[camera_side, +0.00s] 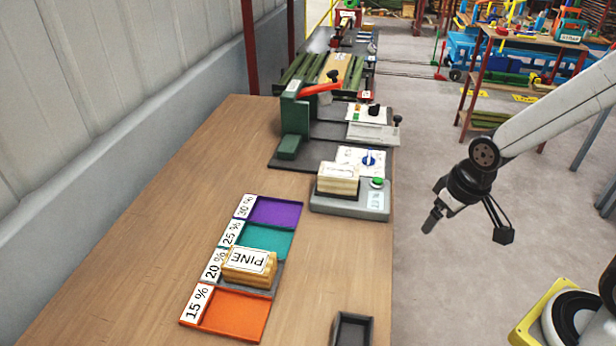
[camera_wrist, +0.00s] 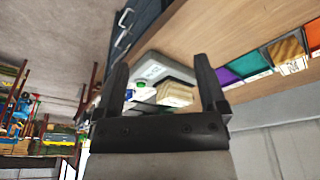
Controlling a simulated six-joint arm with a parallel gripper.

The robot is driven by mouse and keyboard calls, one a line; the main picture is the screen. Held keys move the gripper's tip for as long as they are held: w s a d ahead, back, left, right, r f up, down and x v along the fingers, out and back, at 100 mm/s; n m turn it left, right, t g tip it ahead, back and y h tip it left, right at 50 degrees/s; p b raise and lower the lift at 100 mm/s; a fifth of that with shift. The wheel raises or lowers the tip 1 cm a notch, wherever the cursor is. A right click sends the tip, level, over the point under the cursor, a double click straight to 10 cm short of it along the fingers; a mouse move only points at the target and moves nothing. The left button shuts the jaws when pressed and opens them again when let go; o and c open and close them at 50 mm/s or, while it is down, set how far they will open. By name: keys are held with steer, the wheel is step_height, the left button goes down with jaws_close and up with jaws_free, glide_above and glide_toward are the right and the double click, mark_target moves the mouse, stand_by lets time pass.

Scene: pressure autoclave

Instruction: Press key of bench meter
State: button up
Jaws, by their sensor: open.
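The bench meter (camera_side: 325,203) is a grey box near the right edge of the wooden bench. Its green key (camera_side: 377,183) is on the right of its top, above a small pale display (camera_side: 375,200). A pale wood block (camera_side: 338,178) with a white label sits on the meter's left part. My gripper (camera_side: 432,220) is open and empty, pointing down, to the right of the meter and beyond the bench edge, apart from it.
Colored trays (camera_side: 235,318) marked with percentages stand at the front left, one holding a PINE block (camera_side: 249,264). A green press with a red lever (camera_side: 318,89) stands behind the meter. A dark tray (camera_side: 352,330) lies at the front. Free floor lies right of the bench.

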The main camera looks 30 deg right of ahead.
jaws_close()
stand_by(1.5)
